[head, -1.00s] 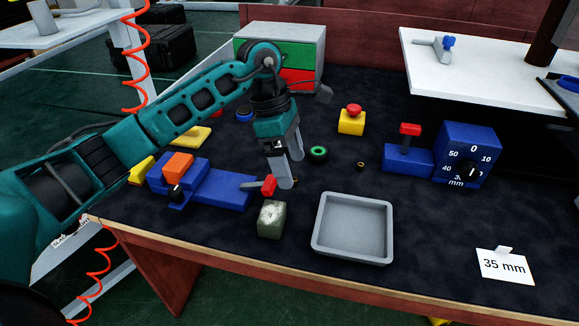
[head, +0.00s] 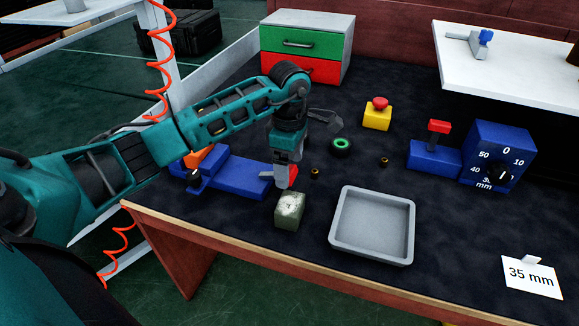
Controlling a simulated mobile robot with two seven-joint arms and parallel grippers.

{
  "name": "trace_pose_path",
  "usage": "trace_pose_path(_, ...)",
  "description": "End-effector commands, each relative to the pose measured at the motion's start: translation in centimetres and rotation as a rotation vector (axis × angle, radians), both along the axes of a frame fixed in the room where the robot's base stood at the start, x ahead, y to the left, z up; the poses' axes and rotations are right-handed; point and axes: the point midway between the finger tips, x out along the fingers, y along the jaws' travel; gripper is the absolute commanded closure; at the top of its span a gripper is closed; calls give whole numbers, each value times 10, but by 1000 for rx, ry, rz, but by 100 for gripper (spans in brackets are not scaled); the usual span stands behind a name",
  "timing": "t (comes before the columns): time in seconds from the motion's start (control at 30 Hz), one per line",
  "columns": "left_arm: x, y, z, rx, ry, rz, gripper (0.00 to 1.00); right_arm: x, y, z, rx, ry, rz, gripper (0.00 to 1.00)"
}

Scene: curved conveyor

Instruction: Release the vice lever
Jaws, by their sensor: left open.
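The blue vice (head: 240,176) lies at the left of the dark bench top, with an orange block (head: 199,156) at its far left end. Its lever has a red end (head: 293,174) at the vice's right end, partly hidden by my left gripper. My left gripper (head: 285,181) points down at the lever's red end, its fingers beside it. The gripper is open; whether it touches the lever I cannot tell. My right gripper is not in view.
A grey-green block (head: 290,211) stands just in front of the gripper, and a grey tray (head: 336,238) to its right. A green ring (head: 341,146), yellow button box (head: 377,118), blue dial box (head: 498,157) and drawer cabinet (head: 348,45) stand farther back.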

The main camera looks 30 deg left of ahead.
Motion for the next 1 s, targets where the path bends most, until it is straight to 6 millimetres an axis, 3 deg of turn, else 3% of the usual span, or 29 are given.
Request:
trace_pose_path(0.4, 0, 0, -10, 0, -2, 1, 15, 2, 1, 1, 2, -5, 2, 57)
trace_pose_path(1.0, 0, 0, -9, 0, -1, 0, 71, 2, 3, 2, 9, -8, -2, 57)
